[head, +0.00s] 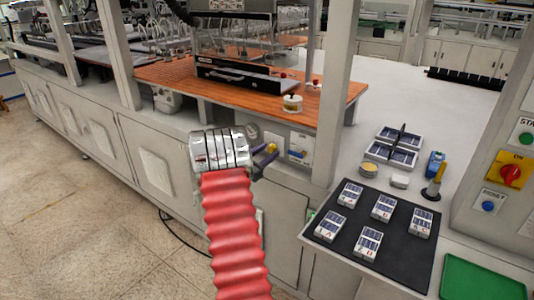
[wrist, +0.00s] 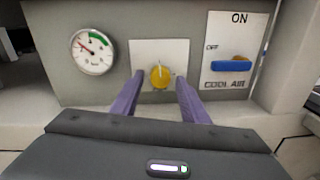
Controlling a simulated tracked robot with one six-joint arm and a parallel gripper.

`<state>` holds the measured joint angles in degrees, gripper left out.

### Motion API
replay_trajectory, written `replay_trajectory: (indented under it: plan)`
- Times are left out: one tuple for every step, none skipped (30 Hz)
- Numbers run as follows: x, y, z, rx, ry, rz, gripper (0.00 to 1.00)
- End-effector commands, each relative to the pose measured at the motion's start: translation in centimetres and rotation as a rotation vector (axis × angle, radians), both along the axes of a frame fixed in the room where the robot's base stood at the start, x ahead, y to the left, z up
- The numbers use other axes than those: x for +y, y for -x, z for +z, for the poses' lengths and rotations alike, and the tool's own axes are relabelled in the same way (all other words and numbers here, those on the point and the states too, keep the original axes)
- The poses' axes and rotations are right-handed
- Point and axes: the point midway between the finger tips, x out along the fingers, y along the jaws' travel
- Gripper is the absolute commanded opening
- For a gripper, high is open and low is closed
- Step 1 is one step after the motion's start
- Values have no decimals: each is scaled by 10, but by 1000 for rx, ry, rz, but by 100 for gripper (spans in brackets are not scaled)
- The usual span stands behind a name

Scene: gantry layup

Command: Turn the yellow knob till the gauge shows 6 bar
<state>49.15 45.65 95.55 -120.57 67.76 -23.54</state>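The yellow knob (wrist: 160,76) sits on a white plate on the grey panel in the wrist view; it also shows in the head view (head: 271,148). A pale pointer line on it stands about upright. The round gauge (wrist: 93,52) is left of the knob, with a green arc at its upper right. Its needle appears to point to the upper left, outside the green; the figures are too small to read. My gripper (wrist: 160,78) has its purple fingers apart, one on each side of the knob, with a visible gap on both sides.
A COOL AIR plate with a blue lever (wrist: 231,66) is close to the right of the knob. In the head view, a wooden board (head: 165,75) lies above the panel. A dark mat (head: 400,254) with several labelled packs and a green tray (head: 482,280) are at the right.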

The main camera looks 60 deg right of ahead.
Motion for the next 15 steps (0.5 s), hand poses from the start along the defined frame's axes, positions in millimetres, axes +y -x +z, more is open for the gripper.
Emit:
replay_trajectory:
  plan:
    - [0,0,0,0,0,0,37]
    - [0,0,0,0,0,0,35]
    - [0,0,0,0,0,0,32]
    - [0,0,0,0,0,0,30]
    - [0,0,0,0,0,0,28]
    - [0,0,0,0,0,0,25]
    - [0,0,0,0,0,0,23]
    - [0,0,0,0,0,0,21]
    - [0,0,0,0,0,0,18]
    - [0,0,0,0,0,0,16]
    - [0,0,0,0,0,0,14]
    - [0,0,0,0,0,0,11]
    - [0,0,0,0,0,0,9]
    - [0,0,0,0,0,0,7]
    - [1,0,0,0,0,0,4]
